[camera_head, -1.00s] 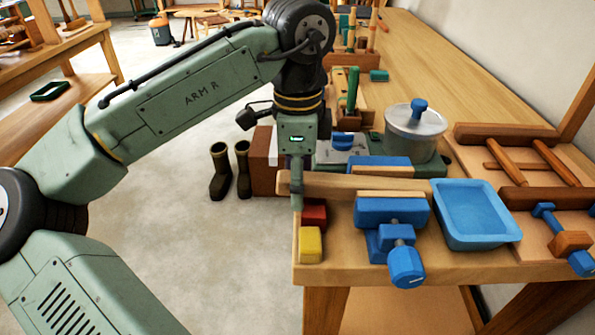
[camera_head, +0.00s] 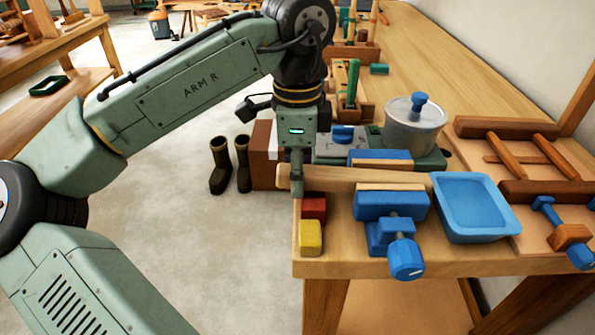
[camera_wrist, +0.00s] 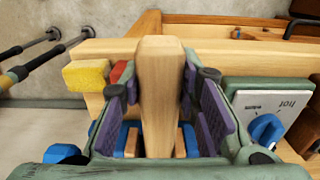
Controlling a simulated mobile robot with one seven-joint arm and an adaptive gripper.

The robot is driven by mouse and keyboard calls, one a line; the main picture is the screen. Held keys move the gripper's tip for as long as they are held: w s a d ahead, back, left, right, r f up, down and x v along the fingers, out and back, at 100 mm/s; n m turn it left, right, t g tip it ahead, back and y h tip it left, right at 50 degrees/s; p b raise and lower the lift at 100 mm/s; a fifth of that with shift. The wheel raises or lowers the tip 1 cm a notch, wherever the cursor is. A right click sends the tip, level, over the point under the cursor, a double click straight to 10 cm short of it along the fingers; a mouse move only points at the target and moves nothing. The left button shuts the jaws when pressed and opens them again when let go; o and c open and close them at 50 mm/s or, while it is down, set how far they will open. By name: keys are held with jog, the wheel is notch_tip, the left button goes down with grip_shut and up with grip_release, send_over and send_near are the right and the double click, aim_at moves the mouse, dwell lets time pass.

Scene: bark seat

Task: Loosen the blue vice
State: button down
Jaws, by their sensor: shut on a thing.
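The blue vice (camera_head: 392,205) is at the front edge of the bench, with a blue screw knob (camera_head: 405,259) facing forward. Its blue rear jaw (camera_head: 380,157) is behind, and pale wood liners line the jaws. A long wooden bar (camera_head: 330,179) lies between the jaws, its left part sticking out past them. My gripper (camera_wrist: 162,105) is shut on this bar, with purple pads on both sides of it; the bar also shows in the wrist view (camera_wrist: 160,75). In the head view my gripper (camera_head: 297,183) points down at the bar's left end, its far finger hidden.
A red block (camera_head: 314,207) and a yellow block (camera_head: 311,238) sit at the bench's left corner. A blue tray (camera_head: 475,208) is right of the vice. A lidded pot (camera_head: 414,130) stands behind. The floor left of the bench holds dark boots (camera_head: 220,166).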

jog(key=shift+s+p, duration=0.3)
jog(key=shift+p, duration=0.1)
dwell(0.3)
jog(key=c, duration=1.1)
grip_release()
jog(key=shift+o, duration=0.2)
jog(key=shift+o, duration=1.2)
jog(key=shift+r, duration=0.1)
notch_tip(320, 180, up, 6)
jog(key=p, duration=0.6)
jog(key=shift+p, duration=0.35)
